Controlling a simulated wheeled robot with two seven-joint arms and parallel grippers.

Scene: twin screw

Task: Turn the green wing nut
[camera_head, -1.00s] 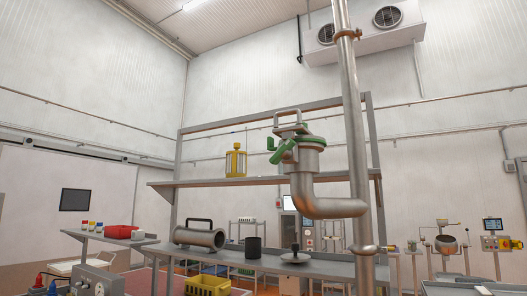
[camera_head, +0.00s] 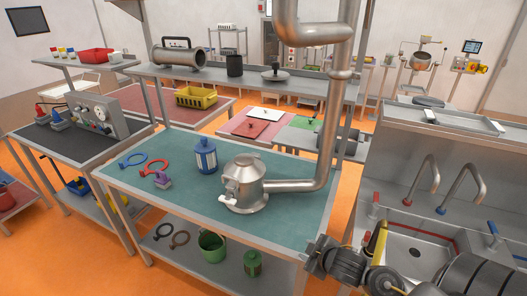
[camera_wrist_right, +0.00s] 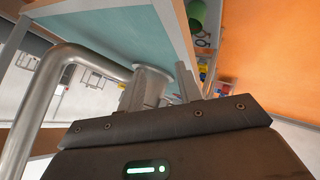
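The green wing nut does not show in either current view; the upper part of the bent steel pipe (camera_head: 310,32) is cut off by the top edge of the head view. A steel pot-shaped pipe end (camera_head: 243,183) with a white wing nut (camera_head: 228,200) on its side sits on the teal table. My right arm comes in at the lower right of the head view, its gripper end just right of the table's front corner. In the right wrist view my right gripper (camera_wrist_right: 160,88) has its two fingers apart, with nothing clearly held. My left gripper is not in view.
The teal table (camera_head: 130,180) also carries a blue-and-white canister (camera_head: 205,156), a blue ring (camera_head: 133,160) and a red ring (camera_head: 156,167). A green pot (camera_head: 212,245) stands on its lower shelf. A steel sink (camera_head: 415,250) with two taps is at right.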

